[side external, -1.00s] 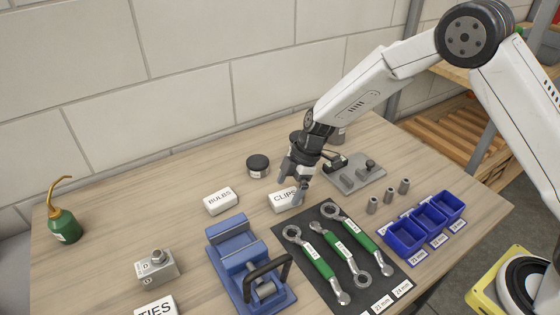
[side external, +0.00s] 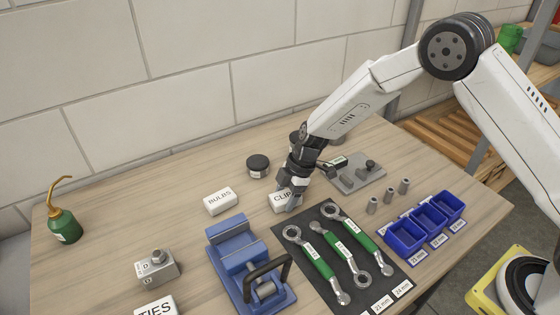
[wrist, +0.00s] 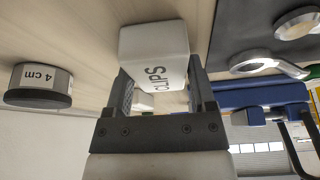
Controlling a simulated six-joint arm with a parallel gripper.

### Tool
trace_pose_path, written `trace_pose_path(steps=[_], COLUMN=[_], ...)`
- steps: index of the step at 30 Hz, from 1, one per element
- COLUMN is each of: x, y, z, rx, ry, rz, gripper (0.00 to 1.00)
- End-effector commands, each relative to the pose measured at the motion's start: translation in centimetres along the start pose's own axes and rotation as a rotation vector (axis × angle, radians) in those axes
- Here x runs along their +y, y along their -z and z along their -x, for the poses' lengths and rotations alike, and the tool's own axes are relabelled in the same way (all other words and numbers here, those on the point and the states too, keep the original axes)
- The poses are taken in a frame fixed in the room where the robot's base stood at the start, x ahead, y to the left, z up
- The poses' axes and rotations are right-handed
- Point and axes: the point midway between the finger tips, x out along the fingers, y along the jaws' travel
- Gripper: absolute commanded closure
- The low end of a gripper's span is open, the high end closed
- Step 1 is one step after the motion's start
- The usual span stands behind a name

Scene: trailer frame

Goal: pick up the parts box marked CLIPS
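The white parts box marked CLIPS (side external: 279,201) sits on the wooden bench, its right end covered by my gripper (side external: 291,197) in the side view. In the wrist view, the CLIPS box (wrist: 155,55) lies between the two fingers of my gripper (wrist: 161,85), its near end inside the gap. The fingers are spread to either side of the box; firm contact on both sides cannot be made out. The box does not appear lifted.
The BULBS box (side external: 220,201) stands left, a dark-lidded round tin (side external: 258,166) behind. A blue vise (side external: 248,262) and wrenches on a dark mat (side external: 318,272) lie in front. Blue bins (side external: 428,217) stand right. Open bench lies at the back left.

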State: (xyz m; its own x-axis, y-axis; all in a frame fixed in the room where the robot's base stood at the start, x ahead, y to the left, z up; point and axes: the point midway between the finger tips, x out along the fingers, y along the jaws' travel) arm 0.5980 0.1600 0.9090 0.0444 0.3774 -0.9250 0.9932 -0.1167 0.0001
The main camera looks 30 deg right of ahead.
Motion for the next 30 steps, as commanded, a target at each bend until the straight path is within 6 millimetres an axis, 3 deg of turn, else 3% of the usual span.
trace_pose_path(steps=[1,5,6,20,30], x=[0.0,0.0,0.0,0.1,-0.7], y=[0.0,0.0,0.0,0.3,1.3], z=[0.0,0.0,0.0,0.7,3.9], rx=[0.000,0.000,0.000,0.001,0.004], ry=[0.000,0.000,0.000,-0.001,-0.002], rz=[0.000,0.000,0.000,0.000,0.001], gripper=[0.48,0.89,0.93,0.93,0.93])
